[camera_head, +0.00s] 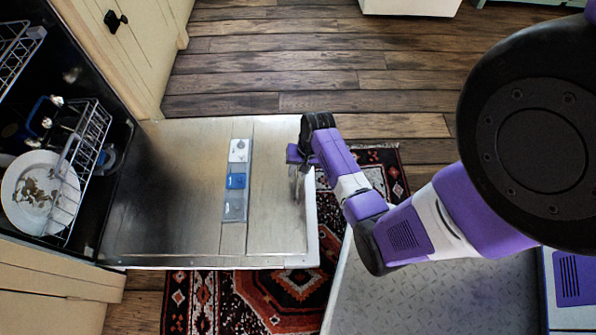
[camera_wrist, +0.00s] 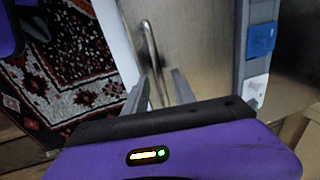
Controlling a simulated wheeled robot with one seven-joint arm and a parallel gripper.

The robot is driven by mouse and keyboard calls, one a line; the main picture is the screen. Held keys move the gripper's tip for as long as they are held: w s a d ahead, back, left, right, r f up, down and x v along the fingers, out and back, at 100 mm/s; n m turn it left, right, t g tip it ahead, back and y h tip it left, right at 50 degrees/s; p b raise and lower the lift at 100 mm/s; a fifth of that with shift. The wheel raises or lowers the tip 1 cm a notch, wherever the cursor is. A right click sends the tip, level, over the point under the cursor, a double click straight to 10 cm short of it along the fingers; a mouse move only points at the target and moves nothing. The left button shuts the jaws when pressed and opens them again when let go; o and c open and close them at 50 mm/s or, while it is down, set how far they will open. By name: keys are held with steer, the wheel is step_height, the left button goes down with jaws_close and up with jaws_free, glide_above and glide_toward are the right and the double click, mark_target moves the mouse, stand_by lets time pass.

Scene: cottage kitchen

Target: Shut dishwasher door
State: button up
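The dishwasher door (camera_head: 180,190) is folded down flat, inner face up, with a blue and grey dispenser panel (camera_head: 237,180) in its middle. It also shows in the wrist view (camera_wrist: 200,40). My gripper (camera_head: 297,183) is at the door's outer edge, on the right, pointing down. In the wrist view, the two fingers of my gripper (camera_wrist: 160,88) stand apart, with a thin curved metal bar (camera_wrist: 150,45) showing between and beyond them. I cannot tell whether the fingers touch the bar or the door. Nothing is visibly gripped.
The open dishwasher cavity at the left holds a rack (camera_head: 88,140) with a dirty plate (camera_head: 40,192). Cream cabinets (camera_head: 125,50) flank it. A patterned rug (camera_head: 290,290) lies on the wood floor (camera_head: 300,60) under the door's outer end. Floor beyond the door is clear.

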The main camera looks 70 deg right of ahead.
jaws_close()
stand_by(1.4)
